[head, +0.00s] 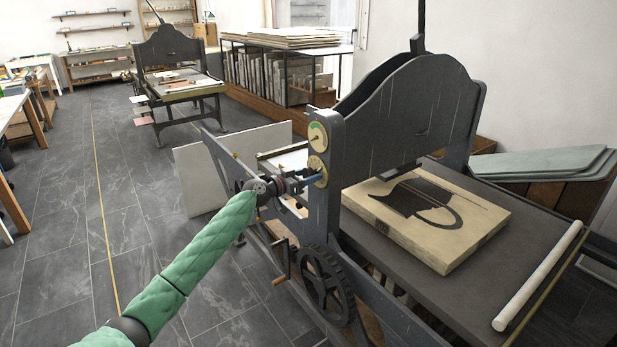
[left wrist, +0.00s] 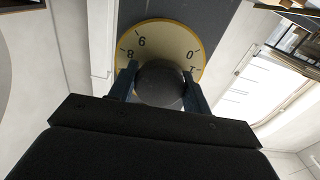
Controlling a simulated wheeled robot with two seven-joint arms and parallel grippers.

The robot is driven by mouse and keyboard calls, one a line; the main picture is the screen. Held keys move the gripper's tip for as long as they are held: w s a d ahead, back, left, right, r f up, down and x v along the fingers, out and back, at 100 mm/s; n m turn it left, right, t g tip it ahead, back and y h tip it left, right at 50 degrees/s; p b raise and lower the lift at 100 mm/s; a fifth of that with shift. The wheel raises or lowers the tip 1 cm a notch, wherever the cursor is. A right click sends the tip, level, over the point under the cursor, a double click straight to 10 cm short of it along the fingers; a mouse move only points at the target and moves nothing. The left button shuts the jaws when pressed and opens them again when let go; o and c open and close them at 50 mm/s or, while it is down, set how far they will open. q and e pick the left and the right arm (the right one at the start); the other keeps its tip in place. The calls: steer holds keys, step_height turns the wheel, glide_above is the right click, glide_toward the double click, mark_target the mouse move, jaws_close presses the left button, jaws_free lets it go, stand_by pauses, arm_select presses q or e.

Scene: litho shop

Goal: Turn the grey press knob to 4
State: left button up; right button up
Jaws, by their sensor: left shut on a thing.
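The press knob (left wrist: 160,82) is a round dark grey knob in the left wrist view. It sits in front of a cream dial plate (left wrist: 165,32) with a yellow rim. The numbers 8, 9, 0 and 1 show on the dial; the rest is hidden behind the knob and gripper. I cannot make out a pointer mark. My left gripper (left wrist: 160,92) has one blue-grey finger on each side of the knob and is shut on it. In the head view, my left gripper (head: 312,179) reaches the lower brass dial (head: 317,164) on the press frame. My right gripper is out of view.
A spoked wheel (head: 327,286) is below my left arm. A printing stone (head: 428,215) and a white roller (head: 537,275) lie on the press bed. Open floor lies left.

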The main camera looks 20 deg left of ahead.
arm_select(q)
steer(key=n+b, duration=0.2)
steer(key=n, duration=0.3)
steer(key=shift+b, duration=0.35)
steer(key=shift+n, duration=1.5)
steer(key=shift+r+n, duration=0.1)
steer(key=shift+n, duration=1.5)
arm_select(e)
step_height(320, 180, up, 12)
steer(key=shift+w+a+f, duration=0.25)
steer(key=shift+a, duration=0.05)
arm_select(q)
steer(key=shift+a, duration=0.1)
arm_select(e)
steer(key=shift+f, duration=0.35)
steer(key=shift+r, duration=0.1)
